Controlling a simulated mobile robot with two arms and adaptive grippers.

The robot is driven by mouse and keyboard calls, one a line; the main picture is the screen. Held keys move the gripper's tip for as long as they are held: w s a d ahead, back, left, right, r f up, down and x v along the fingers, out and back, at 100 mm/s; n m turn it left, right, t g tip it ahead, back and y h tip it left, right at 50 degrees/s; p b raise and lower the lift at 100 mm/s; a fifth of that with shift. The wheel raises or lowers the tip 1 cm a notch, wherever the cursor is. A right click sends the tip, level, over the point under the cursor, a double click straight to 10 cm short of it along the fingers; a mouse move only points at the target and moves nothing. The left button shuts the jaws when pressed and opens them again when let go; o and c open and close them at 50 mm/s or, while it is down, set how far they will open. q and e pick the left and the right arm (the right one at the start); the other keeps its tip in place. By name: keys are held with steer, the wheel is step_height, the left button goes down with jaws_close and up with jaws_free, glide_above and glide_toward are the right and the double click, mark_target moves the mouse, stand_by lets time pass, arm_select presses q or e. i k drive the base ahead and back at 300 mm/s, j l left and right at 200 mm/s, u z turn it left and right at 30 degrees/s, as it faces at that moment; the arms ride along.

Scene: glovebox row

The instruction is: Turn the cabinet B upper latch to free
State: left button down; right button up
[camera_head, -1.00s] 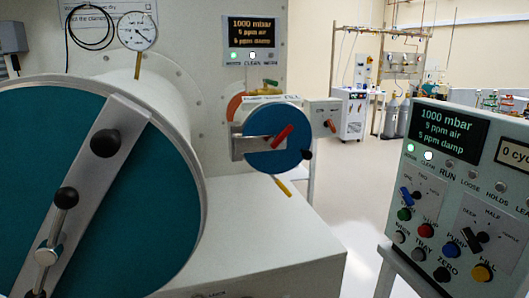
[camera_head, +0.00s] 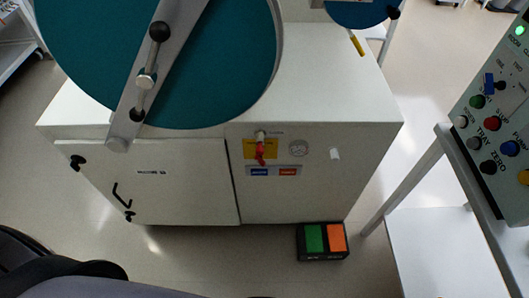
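A white cabinet door (camera_head: 190,195) fills the lower left of the bench front, below the big teal round door. A black latch knob (camera_head: 78,161) sits at the door's upper left corner. A second black latch (camera_head: 129,216) sits near its lower left edge, with a bent black handle (camera_head: 121,195) just above it. The door looks closed. The label on it is too small to read surely, and the exact turn of the upper latch cannot be told. Neither of my grippers is in view.
The teal round door (camera_head: 210,75) with its slanted grey bar overhangs the bench top. A green-and-orange pedal (camera_head: 314,238) stands on the floor. A control panel (camera_head: 500,120) stands at right.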

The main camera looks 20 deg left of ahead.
mark_target(77, 160)
steer(key=u, duration=0.4)
steer(key=j+u, duration=0.1)
steer(key=u, duration=0.7)
steer(key=j+u, duration=0.1)
steer(key=u, duration=0.75)
steer(key=i+j, duration=0.15)
steer(key=j, duration=0.25)
steer(key=i+j+z, duration=0.15)
steer(key=j, duration=0.2)
steer(key=i+j, duration=0.15)
steer(key=j, duration=0.25)
steer(key=z, duration=0.05)
